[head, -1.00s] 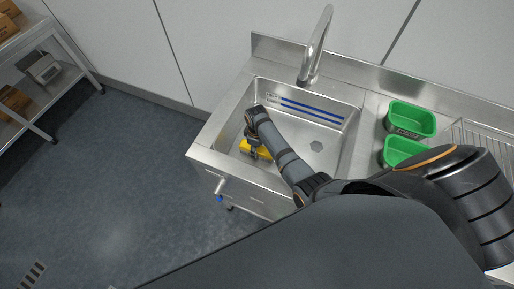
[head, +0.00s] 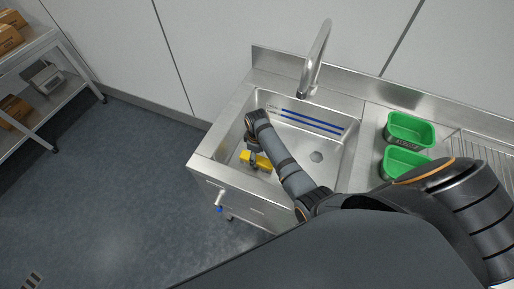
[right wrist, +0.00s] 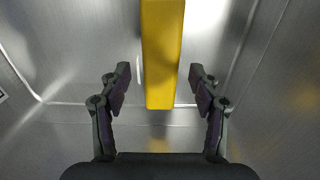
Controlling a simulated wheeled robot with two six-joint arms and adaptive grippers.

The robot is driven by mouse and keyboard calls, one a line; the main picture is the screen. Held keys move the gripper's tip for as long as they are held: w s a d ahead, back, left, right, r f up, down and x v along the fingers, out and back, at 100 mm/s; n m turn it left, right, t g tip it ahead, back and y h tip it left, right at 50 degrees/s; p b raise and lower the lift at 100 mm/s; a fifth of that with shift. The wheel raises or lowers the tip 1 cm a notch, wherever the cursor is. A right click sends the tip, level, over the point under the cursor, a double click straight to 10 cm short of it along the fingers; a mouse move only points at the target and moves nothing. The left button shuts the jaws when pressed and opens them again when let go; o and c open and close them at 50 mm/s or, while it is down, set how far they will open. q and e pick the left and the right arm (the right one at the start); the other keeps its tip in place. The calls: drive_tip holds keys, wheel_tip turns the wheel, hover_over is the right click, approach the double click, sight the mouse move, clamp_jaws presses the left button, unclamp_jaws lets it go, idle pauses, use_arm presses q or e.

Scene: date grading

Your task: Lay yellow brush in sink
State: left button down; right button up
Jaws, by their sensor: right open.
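The yellow brush (head: 262,161) lies in the left part of the steel sink (head: 353,143). In the right wrist view the yellow brush (right wrist: 161,50) runs from the top edge down to between the fingertips, with clear gaps on both sides. My right gripper (head: 254,164) reaches down into the sink at the brush. In the right wrist view its fingers (right wrist: 161,82) are spread open and do not touch the brush. The arm hides part of the sink in the head view. My left gripper is not in view.
A curved tap (head: 315,58) rises behind the sink. Two green containers, one behind (head: 411,128) and one in front (head: 404,161), stand on the counter to the right, near a wire rack (head: 478,146). A shelf with boxes (head: 46,77) stands at far left.

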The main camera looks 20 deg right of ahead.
wheel_tip(320, 180, up, 9)
drive_tip(key=shift+f, duration=0.2)
idle(0.4)
